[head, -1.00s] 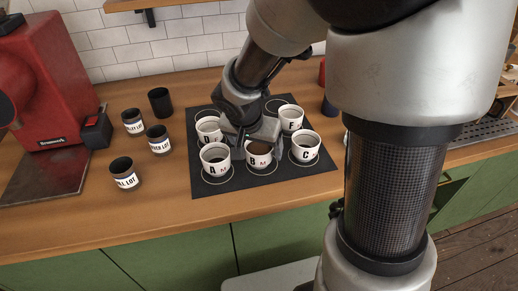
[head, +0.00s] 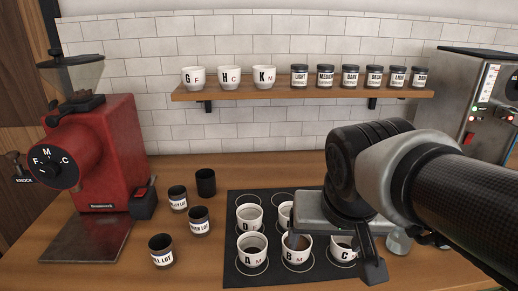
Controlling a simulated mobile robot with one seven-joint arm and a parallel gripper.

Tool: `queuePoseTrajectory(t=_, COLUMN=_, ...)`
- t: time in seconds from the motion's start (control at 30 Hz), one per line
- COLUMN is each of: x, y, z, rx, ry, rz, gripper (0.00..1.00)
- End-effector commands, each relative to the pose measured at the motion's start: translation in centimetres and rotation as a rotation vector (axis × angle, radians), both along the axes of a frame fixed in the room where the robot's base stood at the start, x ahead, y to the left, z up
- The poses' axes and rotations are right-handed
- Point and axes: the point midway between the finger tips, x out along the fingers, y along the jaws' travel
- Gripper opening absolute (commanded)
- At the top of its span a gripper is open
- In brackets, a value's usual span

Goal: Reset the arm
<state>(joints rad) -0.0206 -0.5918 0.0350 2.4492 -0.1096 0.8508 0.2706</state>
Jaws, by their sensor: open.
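My gripper (head: 332,246) hangs over the right part of the dark mat (head: 240,279), fingers pointing down, open with nothing seen held. One finger stands between cups B and C in the picture; I cannot tell whether it touches either. White cups A (head: 252,251), B (head: 296,253) and C (head: 343,251) stand in the front row. Cup D (head: 249,214) stands behind A, and another cup (head: 285,212) is partly covered by the gripper. The back right of the mat is hidden by my gripper and arm.
Dark labelled canisters (head: 199,220) and a plain dark cup (head: 205,182) stand left of the mat. A red grinder (head: 95,155) is at the left. A wall shelf (head: 240,94) holds cups and jars. A steel machine (head: 470,90) stands at the right.

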Motion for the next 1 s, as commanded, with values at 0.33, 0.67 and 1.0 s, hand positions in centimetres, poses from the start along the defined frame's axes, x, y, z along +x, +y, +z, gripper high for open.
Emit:
queuePoseTrajectory(t=0.33, x=-3.2, y=0.6, z=1.1, rx=0.006, ry=-0.044, rz=0.167, gripper=0.79)
queuePoseTrajectory(t=0.67, x=-3.1, y=0.6, z=3.1, rx=0.006, ry=-0.045, rz=0.165, gripper=0.79)
queuePoseTrajectory(t=1.0, x=-3.1, y=0.6, z=12.9, rx=0.005, ry=-0.045, rz=0.165, gripper=0.79)
